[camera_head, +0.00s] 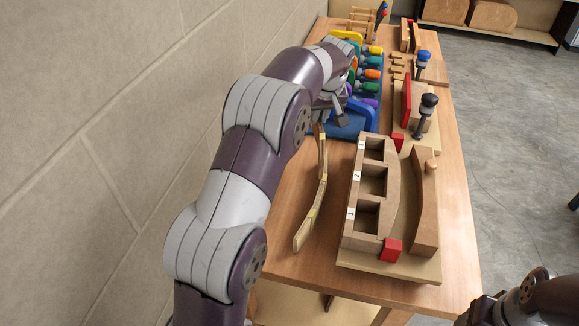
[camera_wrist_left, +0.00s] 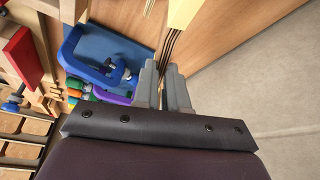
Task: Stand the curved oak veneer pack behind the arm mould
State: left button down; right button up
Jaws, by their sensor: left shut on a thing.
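The curved oak veneer pack (camera_head: 322,185) is a long, thin, bent strip with pale bands, on its edge along the left side of the table. My left gripper (camera_head: 327,112) is shut on its far end. In the left wrist view the layered pack (camera_wrist_left: 183,14) runs up from between the fingertips (camera_wrist_left: 166,70). I cannot tell whether its lower edge touches the table. The arm mould (camera_head: 428,208) stands to the right of the pack, apart from it, with a block of open compartments and a curved block on a pale base. My right gripper is out of view; only part of that arm shows.
A blue tray (camera_head: 350,122) with coloured-handled clamps lies beyond the pack. Another mould with a red block (camera_head: 406,100) and a black-knobbed tool (camera_head: 426,108) stands beyond the arm mould. The block wall (camera_head: 110,120) runs close along the left. Bare tabletop (camera_head: 285,210) lies beside the pack.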

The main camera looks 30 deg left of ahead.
pick_arm(q)
jog(key=s+f, duration=0.3)
jog(key=s, duration=0.1)
jog(key=s+a+f+b, duration=0.1)
jog(key=s+f, duration=0.2)
jog(key=s, duration=0.1)
jog(key=s+f, duration=0.4)
jog(key=shift+a, duration=0.4)
jog(key=shift+w+f, duration=0.2)
jog(key=shift+f, duration=0.1)
jog(key=shift+b, duration=0.35)
jog(key=shift+s+f, duration=0.1)
jog(key=shift+f, duration=0.1)
jog(key=c, duration=1.2)
grip_release()
